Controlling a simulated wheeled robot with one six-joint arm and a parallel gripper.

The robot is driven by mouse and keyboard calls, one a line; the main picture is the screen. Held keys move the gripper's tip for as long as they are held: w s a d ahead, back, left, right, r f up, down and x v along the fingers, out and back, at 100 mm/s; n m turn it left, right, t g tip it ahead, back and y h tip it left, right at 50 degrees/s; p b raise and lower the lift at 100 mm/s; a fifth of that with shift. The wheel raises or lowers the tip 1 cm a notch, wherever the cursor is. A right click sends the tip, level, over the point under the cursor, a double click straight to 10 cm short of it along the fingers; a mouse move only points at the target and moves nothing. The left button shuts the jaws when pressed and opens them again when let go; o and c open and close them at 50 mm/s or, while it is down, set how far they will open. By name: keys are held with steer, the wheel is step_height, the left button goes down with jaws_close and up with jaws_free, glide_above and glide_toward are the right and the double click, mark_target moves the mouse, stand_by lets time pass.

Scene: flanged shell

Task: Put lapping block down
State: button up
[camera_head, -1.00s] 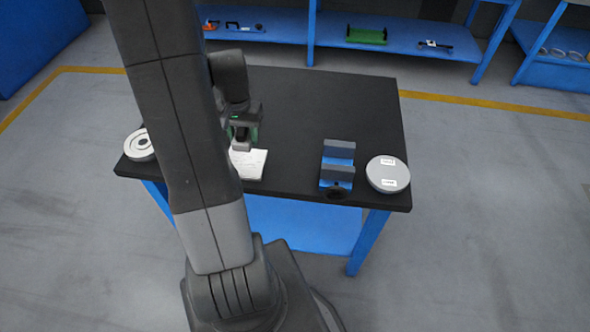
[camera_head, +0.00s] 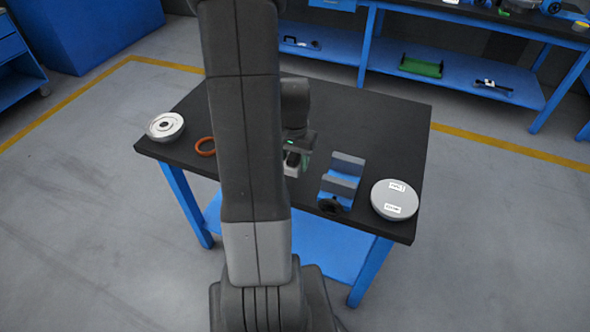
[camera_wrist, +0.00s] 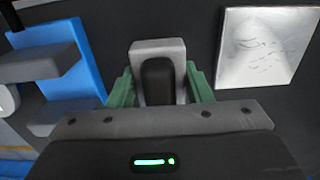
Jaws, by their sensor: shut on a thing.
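My gripper (camera_head: 296,158) is over the black table. In the wrist view its green fingers (camera_wrist: 160,88) are shut on the lapping block (camera_wrist: 160,60), a light grey block with a dark inset top. The block also shows in the head view as a pale shape (camera_head: 292,168) under the gripper. I cannot tell whether its underside touches the table. A blue and grey V-shaped block (camera_head: 340,182) stands just right of the gripper in the head view. A white square plate with grey marks (camera_wrist: 265,45) lies to the other side; my arm hides it in the head view.
A round grey disc with two labels (camera_head: 395,200) sits at the table's right front. A silver flanged part (camera_head: 165,126) and an orange ring (camera_head: 205,146) lie at the left. The black tabletop (camera_head: 375,120) is bare at the back right. A blue shelf bench (camera_head: 460,75) stands behind.

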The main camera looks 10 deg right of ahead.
mark_target(293, 172)
steer(key=shift+f, duration=1.8)
steer(key=shift+f+b, duration=0.35)
steer(key=o, duration=1.2)
steer(key=shift+s+a, duration=0.1)
steer(key=shift+a, duration=0.05)
steer(key=shift+s, duration=0.15)
